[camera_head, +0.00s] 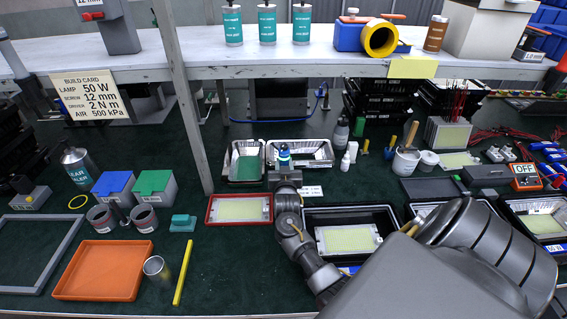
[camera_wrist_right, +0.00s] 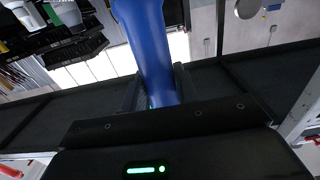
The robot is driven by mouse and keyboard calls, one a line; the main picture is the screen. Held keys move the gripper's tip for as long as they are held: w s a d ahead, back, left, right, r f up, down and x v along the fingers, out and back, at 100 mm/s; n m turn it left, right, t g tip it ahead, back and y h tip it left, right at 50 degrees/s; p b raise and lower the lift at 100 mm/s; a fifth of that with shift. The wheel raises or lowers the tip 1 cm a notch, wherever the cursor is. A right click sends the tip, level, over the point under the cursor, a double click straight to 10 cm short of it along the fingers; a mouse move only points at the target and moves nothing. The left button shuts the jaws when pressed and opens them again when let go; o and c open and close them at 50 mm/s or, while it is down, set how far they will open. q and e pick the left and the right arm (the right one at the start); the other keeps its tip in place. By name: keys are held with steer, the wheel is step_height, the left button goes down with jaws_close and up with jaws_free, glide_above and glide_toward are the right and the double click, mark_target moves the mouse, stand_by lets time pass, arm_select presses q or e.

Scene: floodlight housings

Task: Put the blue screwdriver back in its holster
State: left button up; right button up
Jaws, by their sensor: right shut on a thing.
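My right gripper (camera_head: 284,172) is over the middle of the bench, close to the two foil trays. It is shut on the blue screwdriver (camera_head: 284,156), which shows as a small blue shape above the jaws. In the right wrist view its thick blue body (camera_wrist_right: 148,45) stands between the jaws (camera_wrist_right: 155,95) and runs out of the top of the picture. The rest of the screwdriver is hidden. I cannot make out the holster in either view. My left gripper is not in view.
Foil trays (camera_head: 325,162) lie behind the gripper. A red-rimmed tray (camera_head: 210,216) and a black tray (camera_head: 306,224) flank my forearm. A grey post (camera_head: 186,100) and shelf (camera_head: 270,59) stand beyond. Dark green bench (camera_head: 225,270) is free at the front.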

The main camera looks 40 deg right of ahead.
steer(key=shift+f+b, duration=1.3)
steer(key=shift+f, duration=0.45)
steer(key=o, duration=1.1)
steer(key=shift+o, duration=0.2)
steer(key=shift+f, duration=0.1)
steer(key=b+v, duration=0.2)
steer(key=v, duration=0.9)
steer(key=shift+w+d+r, duration=0.1)
steer(key=shift+r, duration=0.1)
